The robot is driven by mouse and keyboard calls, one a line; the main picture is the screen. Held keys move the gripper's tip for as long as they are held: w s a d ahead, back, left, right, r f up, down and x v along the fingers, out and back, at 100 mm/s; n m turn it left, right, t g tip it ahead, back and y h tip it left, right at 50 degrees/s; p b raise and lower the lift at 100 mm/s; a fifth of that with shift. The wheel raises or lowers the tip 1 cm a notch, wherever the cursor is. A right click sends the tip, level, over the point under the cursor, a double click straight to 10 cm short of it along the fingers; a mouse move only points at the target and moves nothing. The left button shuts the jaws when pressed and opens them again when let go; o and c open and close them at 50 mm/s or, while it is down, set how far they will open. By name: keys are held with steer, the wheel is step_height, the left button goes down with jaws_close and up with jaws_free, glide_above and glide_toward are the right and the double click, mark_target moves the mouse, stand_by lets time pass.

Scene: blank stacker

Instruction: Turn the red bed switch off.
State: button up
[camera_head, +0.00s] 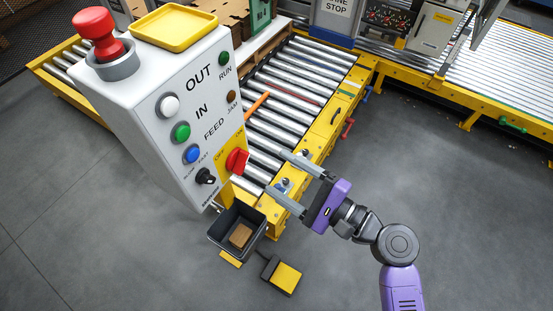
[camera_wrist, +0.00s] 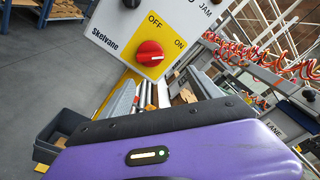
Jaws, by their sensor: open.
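The red bed switch (camera_head: 237,161) is a rotary knob on a yellow plate on the lower right of the white control box (camera_head: 150,100).
A red mushroom button (camera_head: 97,30), a yellow tray (camera_head: 175,27), coloured buttons and a black selector (camera_head: 205,176) are on the box. A dark bin (camera_head: 215,238) with a brown block hangs below. A roller conveyor (camera_head: 300,85) lies behind. A foot pedal (camera_head: 285,277) is on the floor.

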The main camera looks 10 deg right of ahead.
mark_target(244, 166)
steer(key=shift+m+g+y, duration=0.3)
steer(key=shift+g+y, duration=0.3)
steer(key=shift+w+a+p, duration=0.15)
steer(key=shift+w+a, duration=0.35)
steer(key=shift+a, duration=0.75)
steer(key=shift+w+a+p, duration=0.2)
steer(key=shift+w+a, duration=0.35)
steer(key=shift+a, duration=0.65)
steer(key=shift+w+a+p, duration=0.15)
steer(key=shift+w+a, duration=0.35)
steer(key=shift+a, duration=0.75)
steer(key=c, duration=1.4)
